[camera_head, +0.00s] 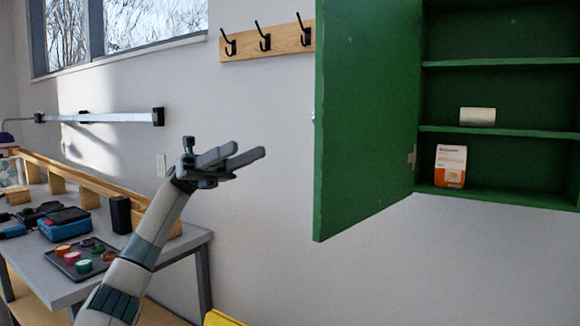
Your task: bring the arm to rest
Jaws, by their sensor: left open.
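My left arm reaches up from the bottom left. Its gripper (250,154) is raised in front of the white wall, left of the green cabinet door (365,110). The two grey fingers point right and stand apart with nothing between them. The gripper does not appear to touch the door. My right gripper is not in the picture.
The green cabinet (500,130) hangs open, holding a white roll (477,116) and an orange-white box (450,166). A grey table (190,240) with a tray (65,266), a blue box (64,228) and a black block (120,214) stands left. Hooks (264,38) are above.

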